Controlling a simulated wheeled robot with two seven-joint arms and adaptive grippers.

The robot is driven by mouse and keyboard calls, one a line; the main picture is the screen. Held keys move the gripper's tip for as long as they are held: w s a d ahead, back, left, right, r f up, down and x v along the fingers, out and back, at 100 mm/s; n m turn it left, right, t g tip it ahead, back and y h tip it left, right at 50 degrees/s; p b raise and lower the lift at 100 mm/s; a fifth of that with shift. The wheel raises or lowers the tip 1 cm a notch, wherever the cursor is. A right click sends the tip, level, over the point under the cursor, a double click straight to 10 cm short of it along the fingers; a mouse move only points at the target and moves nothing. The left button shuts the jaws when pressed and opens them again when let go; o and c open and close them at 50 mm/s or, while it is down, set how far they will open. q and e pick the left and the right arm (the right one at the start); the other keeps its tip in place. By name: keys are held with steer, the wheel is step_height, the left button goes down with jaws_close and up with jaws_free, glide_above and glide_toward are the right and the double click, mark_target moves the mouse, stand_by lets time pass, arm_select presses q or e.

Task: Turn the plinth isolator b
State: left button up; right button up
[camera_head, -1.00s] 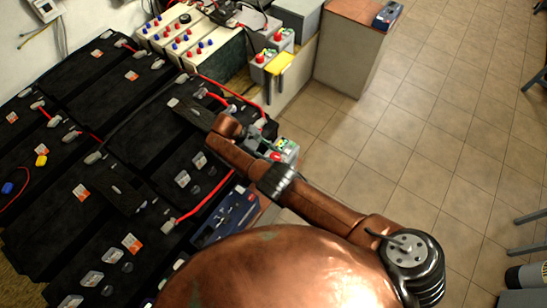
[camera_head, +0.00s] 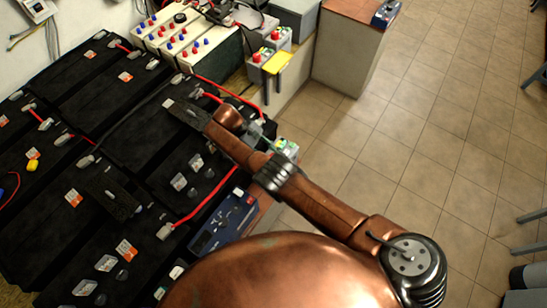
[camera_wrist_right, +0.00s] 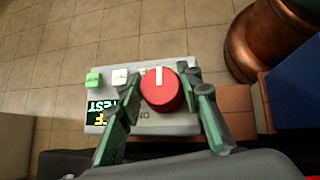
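In the right wrist view an isolator box (camera_wrist_right: 158,124) has a grey face with a round red knob (camera_wrist_right: 161,92). A white mark on the knob points up in the picture. To its left are a green button, a white button and a small lit display. My right gripper (camera_wrist_right: 161,82) has one finger on each side of the knob, very close to its edges; firm contact is not clear. In the head view my copper arm hides most of this area; a grey and green box (camera_head: 286,149) shows beside it. My left gripper is not in view.
Black batteries (camera_head: 120,75) with red cables fill the left. A blue device (camera_head: 228,222) lies beside my arm. Grey boxes with red knobs (camera_head: 266,58) and a yellow plate stand behind, near a cabinet (camera_head: 345,60). The tiled floor at right is mostly clear.

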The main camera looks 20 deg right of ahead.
steer(key=o, duration=0.5)
